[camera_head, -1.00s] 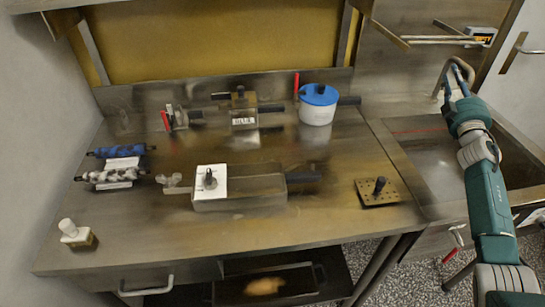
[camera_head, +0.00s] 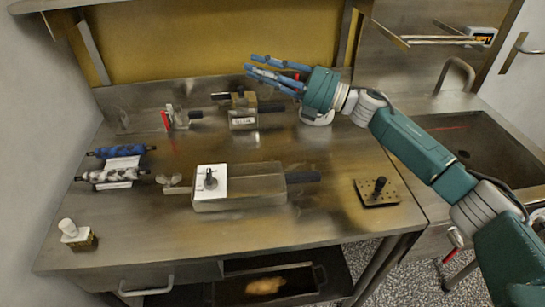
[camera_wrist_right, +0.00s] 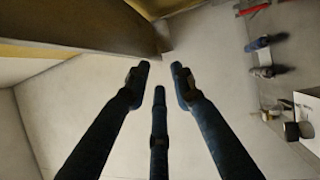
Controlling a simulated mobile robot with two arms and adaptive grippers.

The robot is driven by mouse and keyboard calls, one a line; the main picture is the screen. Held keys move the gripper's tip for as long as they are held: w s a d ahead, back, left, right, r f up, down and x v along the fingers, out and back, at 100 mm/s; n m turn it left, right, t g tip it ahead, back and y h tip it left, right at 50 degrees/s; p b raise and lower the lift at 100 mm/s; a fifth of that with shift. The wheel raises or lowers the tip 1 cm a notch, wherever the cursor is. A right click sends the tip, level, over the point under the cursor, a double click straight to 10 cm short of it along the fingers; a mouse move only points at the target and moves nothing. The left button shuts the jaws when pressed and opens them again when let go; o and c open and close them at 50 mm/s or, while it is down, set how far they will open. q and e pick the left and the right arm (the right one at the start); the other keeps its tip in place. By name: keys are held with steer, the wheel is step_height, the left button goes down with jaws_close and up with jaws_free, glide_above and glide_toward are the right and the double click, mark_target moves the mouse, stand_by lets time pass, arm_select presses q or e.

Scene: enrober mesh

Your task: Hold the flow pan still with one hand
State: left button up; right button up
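The long, low metal pan (camera_head: 240,200), which I take for the flow pan, stands mid-bench in the head view. It has a dark handle on its right and a narrow spout-like end on its left. A white card with a dark knob covers part of its top. My right gripper (camera_head: 272,75) is above the back of the bench, well behind the pan and not touching it. Its blue fingers (camera_wrist_right: 160,78) are spread with nothing between them in the right wrist view. My left gripper is not in view.
A white pot (camera_head: 317,119) is largely hidden behind my right gripper. A small metal box (camera_head: 243,119) stands beside it. A perforated plate with a knob (camera_head: 377,198) lies at the right front. Rollers (camera_head: 112,174) and a white-capped bottle (camera_head: 70,230) are left. The sink (camera_head: 478,150) is right.

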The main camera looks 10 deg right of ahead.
steer(key=s+a+n+g, duration=0.6)
steer(key=s+a+n, duration=0.1)
steer(key=a, duration=0.1)
steer(key=s+a+f+n+g+h, duration=0.3)
steer(key=s+a+n+g+h, duration=0.15)
steer(key=s+n, duration=0.35)
steer(key=n+t+h, duration=0.1)
steer(key=n+h, duration=0.6)
steer(key=h, duration=0.6)
glide_toward(273, 194)
step_height(273, 194, down, 10)
steer(key=shift+a+f, duration=0.15)
steer(key=shift+f, duration=0.05)
jaws_close()
steer(key=shift+m, duration=0.3)
